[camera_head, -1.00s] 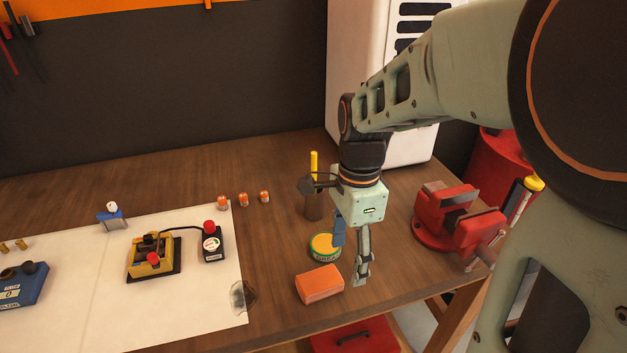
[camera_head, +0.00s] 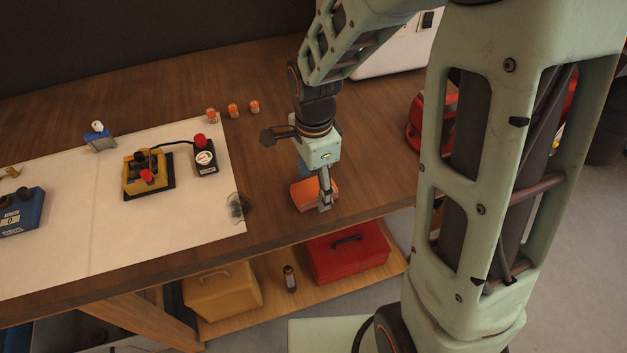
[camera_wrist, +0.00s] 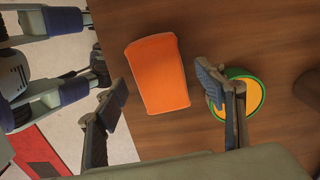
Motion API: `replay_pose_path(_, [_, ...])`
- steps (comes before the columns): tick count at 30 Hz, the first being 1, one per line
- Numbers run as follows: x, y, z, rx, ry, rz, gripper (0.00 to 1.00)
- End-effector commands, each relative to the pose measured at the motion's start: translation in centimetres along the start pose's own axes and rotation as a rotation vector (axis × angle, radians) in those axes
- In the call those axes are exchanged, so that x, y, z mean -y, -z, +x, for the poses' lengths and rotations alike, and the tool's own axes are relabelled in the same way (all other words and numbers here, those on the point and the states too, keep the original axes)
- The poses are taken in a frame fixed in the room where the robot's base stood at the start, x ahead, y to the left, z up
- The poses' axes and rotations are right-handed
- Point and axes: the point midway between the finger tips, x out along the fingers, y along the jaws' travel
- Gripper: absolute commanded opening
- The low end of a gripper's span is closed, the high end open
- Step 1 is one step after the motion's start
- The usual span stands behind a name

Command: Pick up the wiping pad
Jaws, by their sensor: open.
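The wiping pad looks to be the orange block (camera_head: 299,195) lying flat on the wooden bench near its front edge. In the wrist view the orange pad (camera_wrist: 158,75) lies between the two spread fingers, nearer the left one. My gripper (camera_head: 318,198) is open and empty, pointing down over the pad; one finger hides part of it in the head view. The wrist view shows both fingertips of my gripper (camera_wrist: 162,82) apart, with the pad beyond them. I cannot tell the exact height left between fingertips and pad.
A round yellow-and-green tin (camera_wrist: 246,94) stands close by the right finger. A white sheet (camera_head: 70,215) carries a yellow device (camera_head: 135,182) and a black box with a red button (camera_head: 204,160). Several small orange-and-white items stand behind. A red vise (camera_head: 418,130) is at right.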

Motion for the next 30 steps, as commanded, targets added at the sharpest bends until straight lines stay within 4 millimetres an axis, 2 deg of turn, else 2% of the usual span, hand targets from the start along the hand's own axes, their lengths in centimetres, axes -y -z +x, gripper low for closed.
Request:
replay_pose_path(4, [0.03,0.00,1.13,0.001,0.001,0.000,0.64])
replay_pose_path(11, [0.07,0.02,1.22,0.000,0.002,0.000,0.64])
replay_pose_path(23, [0.06,0.03,1.19,0.000,0.002,0.001,0.21])
replay_pose_path(30, [0.07,0.04,1.15,0.000,0.002,0.001,0.19])
